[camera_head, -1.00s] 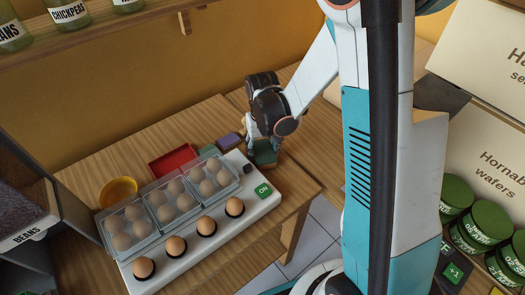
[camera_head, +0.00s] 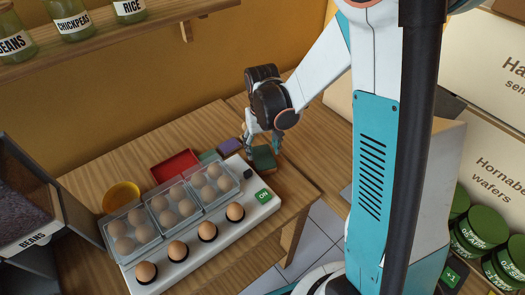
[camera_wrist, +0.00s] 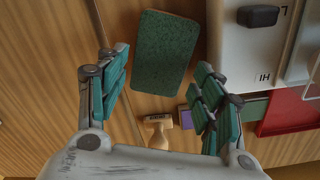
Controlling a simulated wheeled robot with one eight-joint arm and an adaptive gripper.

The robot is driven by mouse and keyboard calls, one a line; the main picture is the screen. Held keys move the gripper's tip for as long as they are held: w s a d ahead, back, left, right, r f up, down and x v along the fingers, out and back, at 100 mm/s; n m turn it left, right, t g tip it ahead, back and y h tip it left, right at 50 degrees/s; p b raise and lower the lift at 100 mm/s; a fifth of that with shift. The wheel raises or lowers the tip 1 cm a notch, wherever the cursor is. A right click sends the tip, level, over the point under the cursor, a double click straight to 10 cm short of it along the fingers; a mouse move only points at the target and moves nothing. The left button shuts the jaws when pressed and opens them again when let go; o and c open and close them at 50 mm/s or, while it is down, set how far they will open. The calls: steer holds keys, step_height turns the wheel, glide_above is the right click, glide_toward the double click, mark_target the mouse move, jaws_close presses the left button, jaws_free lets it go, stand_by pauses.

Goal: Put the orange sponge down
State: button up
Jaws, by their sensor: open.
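A rectangular pad with a dark green, rough top (camera_head: 264,158) lies on the wooden table beside the right end of the white egg tester. It looks like the sponge, green face up; I see no clear orange on it. In the wrist view the green pad (camera_wrist: 165,52) lies flat, ahead of and between the fingers. My gripper (camera_head: 262,150) is open over it, one finger on each side. The wrist view shows both teal fingers of my gripper (camera_wrist: 160,68) spread apart, with gaps between them and the pad.
The white egg tester (camera_head: 215,234) holds eggs and a clear egg carton (camera_head: 146,236). A red tray (camera_head: 174,166), yellow bowl (camera_head: 121,196) and purple block (camera_head: 230,146) stand behind it. A small wooden stamp (camera_wrist: 158,132) is close to the pad. Bare table lies to the right.

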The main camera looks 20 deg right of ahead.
mark_target(263, 155)
steer(key=s+r+t+p, duration=0.1)
steer(key=s+r+t, duration=0.15)
steer(key=r, duration=0.65)
steer(key=s+r+t+p, duration=0.1)
steer(key=s+r, duration=0.3)
steer(key=r, duration=0.5)
steer(key=s+r+n+t, duration=0.1)
steer(key=s+r+t, duration=0.2)
steer(key=s, duration=0.6)
steer(key=shift+s+r+t, duration=0.15)
steer(key=shift+r+t, duration=0.2)
steer(key=shift+r, duration=0.6)
steer(key=shift+c, duration=0.5)
